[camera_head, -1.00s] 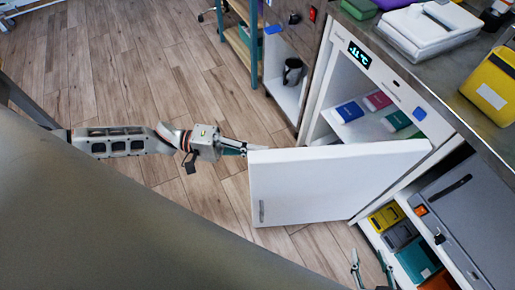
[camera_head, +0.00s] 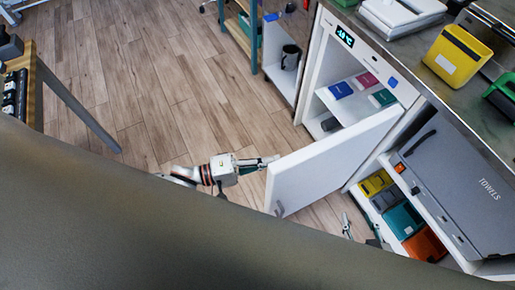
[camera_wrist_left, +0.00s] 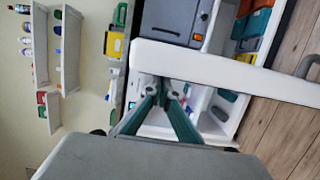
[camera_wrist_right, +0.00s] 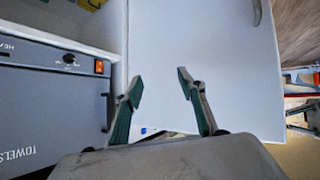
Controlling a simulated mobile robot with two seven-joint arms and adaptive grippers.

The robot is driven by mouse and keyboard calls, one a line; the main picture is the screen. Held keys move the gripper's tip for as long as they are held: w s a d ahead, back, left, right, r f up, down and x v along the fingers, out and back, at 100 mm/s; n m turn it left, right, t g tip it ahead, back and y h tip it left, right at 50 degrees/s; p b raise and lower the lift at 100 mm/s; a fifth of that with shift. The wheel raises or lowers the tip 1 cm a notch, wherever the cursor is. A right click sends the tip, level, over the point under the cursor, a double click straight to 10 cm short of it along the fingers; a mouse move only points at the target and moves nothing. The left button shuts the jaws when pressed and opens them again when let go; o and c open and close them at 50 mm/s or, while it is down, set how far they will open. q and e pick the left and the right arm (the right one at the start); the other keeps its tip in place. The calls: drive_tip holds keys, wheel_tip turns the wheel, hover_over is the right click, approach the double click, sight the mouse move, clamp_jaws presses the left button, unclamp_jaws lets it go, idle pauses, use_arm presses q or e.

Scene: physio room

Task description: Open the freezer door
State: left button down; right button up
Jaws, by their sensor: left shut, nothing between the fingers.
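The white freezer door (camera_head: 325,165) stands swung well out from the freezer (camera_head: 318,60), whose inside shows several small coloured packs (camera_head: 367,80). The door's handle (camera_head: 280,208) is near its free edge and also shows in the left wrist view (camera_wrist_left: 305,66). My left gripper (camera_head: 272,160) is shut and empty at the door's free upper corner; in the left wrist view its fingers (camera_wrist_left: 174,92) are close to the door's edge; I cannot tell if they touch. My right gripper (camera_head: 360,220) is low beyond the door, open and empty; the right wrist view shows its spread fingertips (camera_wrist_right: 160,82) before the door.
A grey towel warmer (camera_head: 450,165) and a shelf of coloured boxes (camera_head: 404,220) stand right of the door. The counter (camera_head: 440,85) above carries a yellow case (camera_head: 457,55). A mug (camera_head: 291,57) sits on a shelf to the left.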

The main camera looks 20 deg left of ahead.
use_arm(q)
drive_tip(key=s+d+n+t+p, duration=0.1)
drive_tip(key=s+d+p, duration=0.1)
drive_tip(key=s+d, duration=0.5)
drive_tip(key=shift+y, duration=0.4)
use_arm(e)
drive_tip(key=shift+s+a+r, duration=0.45)
drive_tip(key=shift+s+r, duration=0.15)
drive_tip(key=shift+s, duration=0.05)
drive_tip(key=shift+d+r, duration=0.1)
use_arm(q)
drive_tip(key=v, duration=0.7)
drive_tip(key=shift+s+a, duration=0.25)
drive_tip(key=shift+s, duration=0.15)
use_arm(e)
drive_tip(key=shift+w, duration=0.1)
use_arm(q)
drive_tip(key=shift+f, duration=0.15)
